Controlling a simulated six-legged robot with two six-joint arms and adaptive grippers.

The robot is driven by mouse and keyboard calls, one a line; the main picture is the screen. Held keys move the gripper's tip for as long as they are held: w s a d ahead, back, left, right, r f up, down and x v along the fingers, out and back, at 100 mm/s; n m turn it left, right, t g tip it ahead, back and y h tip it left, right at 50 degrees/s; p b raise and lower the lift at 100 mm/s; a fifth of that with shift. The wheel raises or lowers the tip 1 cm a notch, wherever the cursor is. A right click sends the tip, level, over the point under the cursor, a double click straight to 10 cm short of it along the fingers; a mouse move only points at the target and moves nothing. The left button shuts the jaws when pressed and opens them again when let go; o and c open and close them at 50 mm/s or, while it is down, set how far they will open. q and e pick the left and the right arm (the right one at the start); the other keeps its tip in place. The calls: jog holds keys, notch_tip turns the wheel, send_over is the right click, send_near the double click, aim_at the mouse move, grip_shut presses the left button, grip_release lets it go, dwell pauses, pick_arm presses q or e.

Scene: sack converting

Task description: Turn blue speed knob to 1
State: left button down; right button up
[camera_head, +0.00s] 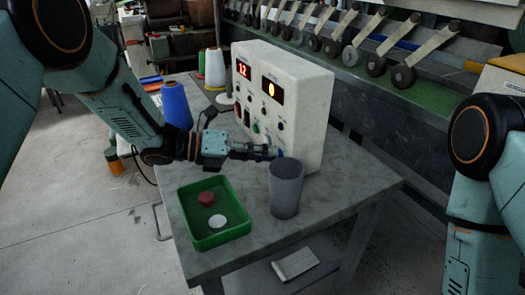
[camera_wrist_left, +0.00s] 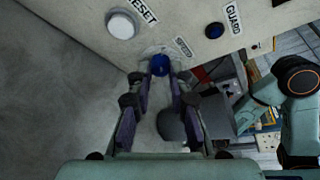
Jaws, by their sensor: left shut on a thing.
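The blue speed knob (camera_wrist_left: 160,65) is on the front of a white control box (camera_head: 310,110), low near its right edge. My left gripper (camera_wrist_left: 161,84) has its two fingers on either side of the knob and is shut on it. In the head view the left gripper (camera_head: 268,152) reaches the box from the left, and only a small blue bit of the knob (camera_head: 281,153) shows past the fingertips. The knob's pointer and scale cannot be read. My right gripper is out of view.
A grey cup (camera_head: 286,188) stands just below the left gripper. A green tray (camera_head: 184,209) holds a red and a white round piece. Thread cones (camera_head: 176,104) stand behind my left arm. A white RESET button (camera_wrist_left: 122,24) and a dark GUARD knob (camera_wrist_left: 214,30) flank the blue knob.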

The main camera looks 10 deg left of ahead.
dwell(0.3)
pick_arm(q)
jog(key=c, duration=1.2)
grip_release()
jog(key=v, duration=1.2)
jog(key=shift+f, duration=0.1)
jog(key=shift+w, duration=0.1)
